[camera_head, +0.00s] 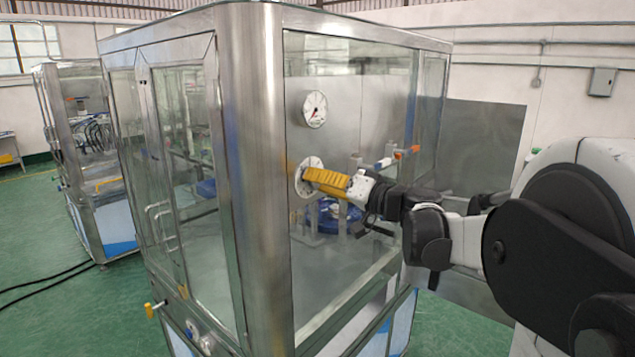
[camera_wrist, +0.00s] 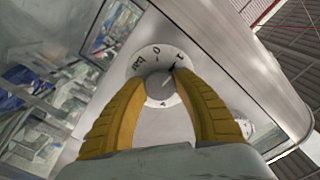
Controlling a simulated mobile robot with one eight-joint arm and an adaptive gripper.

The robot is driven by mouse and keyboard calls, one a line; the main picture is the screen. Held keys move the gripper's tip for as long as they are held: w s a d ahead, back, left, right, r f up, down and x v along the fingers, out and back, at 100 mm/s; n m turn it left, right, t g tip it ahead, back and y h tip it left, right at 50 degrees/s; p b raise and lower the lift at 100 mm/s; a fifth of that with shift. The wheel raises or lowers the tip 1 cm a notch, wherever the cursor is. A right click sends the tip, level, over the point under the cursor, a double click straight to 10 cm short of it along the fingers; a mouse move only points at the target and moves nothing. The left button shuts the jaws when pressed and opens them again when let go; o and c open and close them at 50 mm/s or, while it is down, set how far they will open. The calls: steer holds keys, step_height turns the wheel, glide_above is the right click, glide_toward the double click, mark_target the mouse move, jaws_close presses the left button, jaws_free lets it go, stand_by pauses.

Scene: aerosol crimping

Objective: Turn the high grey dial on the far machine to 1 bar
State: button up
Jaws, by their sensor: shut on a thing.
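The grey dial (camera_wrist: 160,86) sits in the middle of a round white plate (camera_wrist: 148,58) in the wrist view, with "bar", "0" and "1" marked around it. In the head view, my gripper (camera_head: 308,176) reaches the plate (camera_head: 300,187) on the side panel of the large glass-walled machine (camera_head: 252,160); the dial is hidden there by the fingers.
Another glass-walled machine (camera_head: 85,150) stands at the back left. Green floor is open at left.

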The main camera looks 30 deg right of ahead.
stand_by(0.4)
steer(key=o, duration=1.2)
steer(key=v, duration=1.2)
